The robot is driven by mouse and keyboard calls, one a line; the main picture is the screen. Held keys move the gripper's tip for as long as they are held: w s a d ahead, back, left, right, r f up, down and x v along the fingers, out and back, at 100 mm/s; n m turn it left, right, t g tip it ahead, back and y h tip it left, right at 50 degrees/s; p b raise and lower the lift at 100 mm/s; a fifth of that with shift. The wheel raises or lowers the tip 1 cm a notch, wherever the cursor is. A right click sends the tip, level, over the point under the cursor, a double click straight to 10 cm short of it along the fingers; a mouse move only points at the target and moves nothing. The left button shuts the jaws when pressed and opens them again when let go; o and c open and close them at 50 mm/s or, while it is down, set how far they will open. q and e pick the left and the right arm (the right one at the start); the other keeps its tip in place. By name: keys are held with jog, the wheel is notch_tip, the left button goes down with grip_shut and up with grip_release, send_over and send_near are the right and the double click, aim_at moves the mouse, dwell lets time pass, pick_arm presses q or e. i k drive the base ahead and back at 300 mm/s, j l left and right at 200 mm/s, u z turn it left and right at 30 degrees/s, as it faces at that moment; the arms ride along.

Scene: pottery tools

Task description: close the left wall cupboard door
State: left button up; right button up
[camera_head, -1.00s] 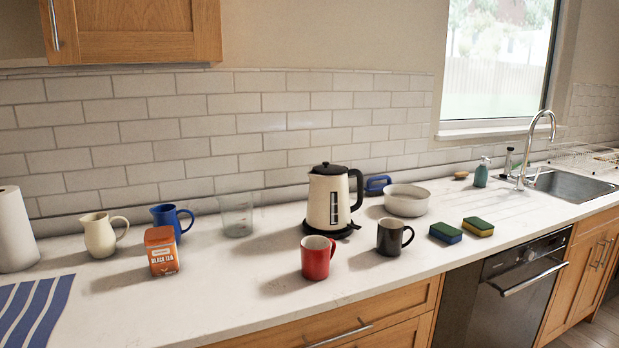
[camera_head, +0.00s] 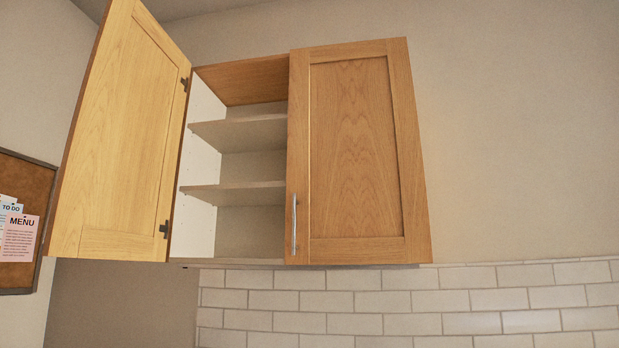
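The left wall cupboard door (camera_head: 127,140) stands wide open, swung out to the left on hinges at the cupboard's left side. Its inner face shows, with two dark hinges on its right edge. The left cupboard compartment (camera_head: 250,160) is exposed and its shelves look empty. The right cupboard door (camera_head: 357,155) is shut, with a vertical metal handle (camera_head: 294,224) at its lower left. The left door's own handle is not visible. Neither of my grippers is in view.
A cork board (camera_head: 22,250) with pinned papers hangs on the left side wall, close to the open door's lower left edge in the picture. White tiles (camera_head: 400,308) run below the cupboard. The wall to the right is bare.

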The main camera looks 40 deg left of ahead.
aim_at(112, 196)
jog(key=u, duration=1.45)
